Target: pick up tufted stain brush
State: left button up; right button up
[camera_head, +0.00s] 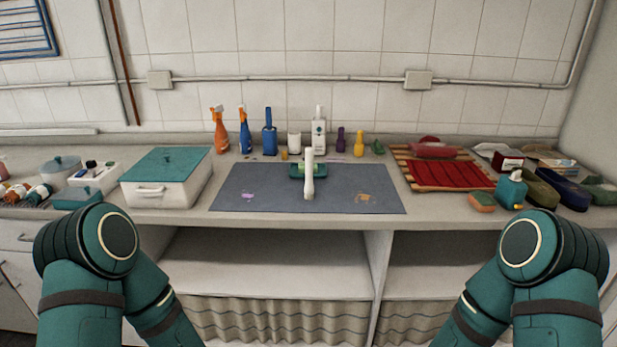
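What looks like the tufted stain brush (308,182) is on the dark grey mat (240,189) in the middle of the counter. It has a pale handle that points towards me and overlaps a green block-like part (296,171) at its far end. I cannot tell from here whether the two are one piece, and no bristles can be made out. Only the upper parts of my two teal arms show, at the lower left and lower right. Neither gripper is in view.
A lidded white box (166,193) stands left of the mat. Spray bottles (220,132) and other bottles line the back wall. A wooden rack with a red cloth (452,175), a teal bottle (511,191) and a sponge (481,201) are at right. The mat's front is mostly clear.

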aim_at(308, 188)
jog(key=z, duration=0.3)
jog(key=i+j+z, duration=0.1)
jog(key=z, duration=0.25)
jog(key=j+z, duration=0.35)
jog(key=i+j+z, duration=0.1)
jog(key=z, duration=0.2)
jog(key=j+z, duration=0.35)
jog(key=j, duration=0.65)
